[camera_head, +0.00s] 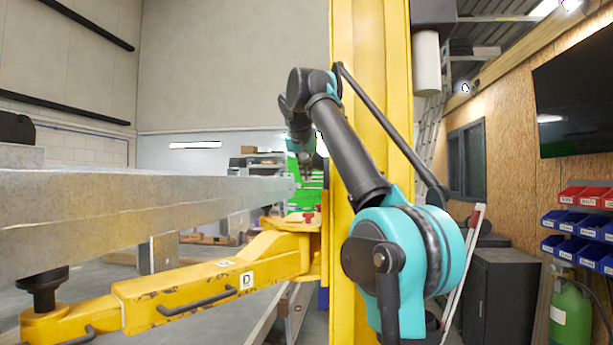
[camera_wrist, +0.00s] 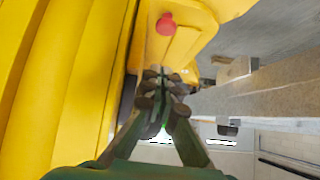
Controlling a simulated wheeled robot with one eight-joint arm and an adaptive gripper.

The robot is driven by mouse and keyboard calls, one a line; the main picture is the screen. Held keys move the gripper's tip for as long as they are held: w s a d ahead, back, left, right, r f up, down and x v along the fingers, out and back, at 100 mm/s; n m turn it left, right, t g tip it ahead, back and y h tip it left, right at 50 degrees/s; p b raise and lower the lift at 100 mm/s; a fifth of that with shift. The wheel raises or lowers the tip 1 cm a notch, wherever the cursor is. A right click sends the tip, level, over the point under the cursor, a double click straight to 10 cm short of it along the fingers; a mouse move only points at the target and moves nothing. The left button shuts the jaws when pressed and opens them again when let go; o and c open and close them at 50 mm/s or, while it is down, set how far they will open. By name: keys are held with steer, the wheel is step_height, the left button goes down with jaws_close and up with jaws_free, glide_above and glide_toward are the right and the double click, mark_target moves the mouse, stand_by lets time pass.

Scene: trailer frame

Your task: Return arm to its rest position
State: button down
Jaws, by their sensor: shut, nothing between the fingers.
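My arm (camera_head: 345,150) is raised and bent in front of the yellow post (camera_head: 345,230), with its forearm reaching up and away. My gripper (camera_head: 306,172) hangs at its far end, pointing down, small in the head view. In the wrist view my gripper (camera_wrist: 162,80) has its fingers together and nothing between them. A red knob (camera_wrist: 166,24) on a yellow part shows beyond the fingertips; a red knob also shows in the head view (camera_head: 309,217). I cannot tell the exact gap between gripper and post.
The grey trailer beam (camera_head: 130,215) runs at left, its end close to my gripper; it also shows in the wrist view (camera_wrist: 260,97). A yellow lift arm (camera_head: 200,290) extends below it. A dark cabinet (camera_head: 500,295), bins (camera_head: 580,225) and a green cylinder (camera_head: 570,315) stand right.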

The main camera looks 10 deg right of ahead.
steer(key=s+d+f+n+g, duration=0.1)
steer(key=s+f, duration=0.1)
steer(key=f, duration=1)
steer(key=s+d+f+g+y, duration=0.1)
steer(key=s+f, duration=0.1)
steer(key=f, duration=0.9)
steer(key=s+d+f+n+g, duration=0.1)
steer(key=s+d+f, duration=0.1)
steer(key=f, duration=1)
steer(key=s+f+n+g+y, duration=0.1)
steer(key=s+f, duration=2.6)
steer(key=f, duration=0.4)
steer(key=shift+n+g+y, duration=0.3)
steer(key=shift+n+g, duration=0.1)
steer(key=shift+d+r, duration=0.1)
steer(key=shift+d, duration=0.1)
